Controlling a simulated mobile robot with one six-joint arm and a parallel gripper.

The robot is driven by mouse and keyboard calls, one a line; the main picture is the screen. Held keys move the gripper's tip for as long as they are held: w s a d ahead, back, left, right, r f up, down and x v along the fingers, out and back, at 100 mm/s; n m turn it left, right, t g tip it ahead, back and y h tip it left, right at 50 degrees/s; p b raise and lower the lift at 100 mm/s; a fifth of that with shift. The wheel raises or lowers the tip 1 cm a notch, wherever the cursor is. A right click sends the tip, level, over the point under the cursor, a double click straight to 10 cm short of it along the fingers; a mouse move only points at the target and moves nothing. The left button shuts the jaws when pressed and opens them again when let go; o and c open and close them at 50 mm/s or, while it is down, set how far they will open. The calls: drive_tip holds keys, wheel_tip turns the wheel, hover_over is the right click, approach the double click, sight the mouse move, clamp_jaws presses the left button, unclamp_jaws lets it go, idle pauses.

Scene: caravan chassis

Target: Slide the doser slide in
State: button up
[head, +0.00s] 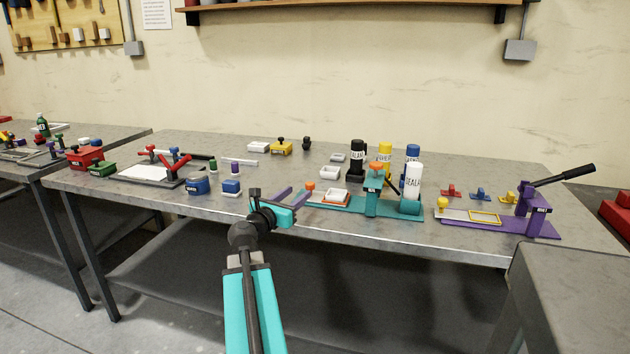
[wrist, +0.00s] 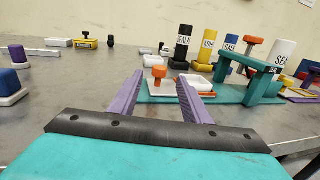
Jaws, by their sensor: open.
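The teal doser (head: 372,192) stands on its flat teal base near the front edge of the bench, right of centre. In the wrist view the knob (wrist: 159,74) shows between the two fingers, near the tips. Contact cannot be told. The doser frame (wrist: 250,72) stands beyond, right.
Black, yellow, blue and white sealant bottles (head: 413,180) stand behind and beside the doser. A purple lever press (head: 530,205) is at the right. A blue block (head: 231,187) and a blue tin (head: 198,183) lie left of my gripper. The bench front is fairly clear there.

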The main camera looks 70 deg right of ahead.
sight(316, 192)
drive_tip(key=shift+s+d, duration=0.35)
drive_tip(key=shift+d, duration=1.9)
drive_tip(key=shift+s+d, duration=0.3)
drive_tip(key=shift+d, duration=2)
drive_tip(key=shift+s+d, duration=0.35)
drive_tip(key=shift+d, duration=1.9)
clamp_jaws()
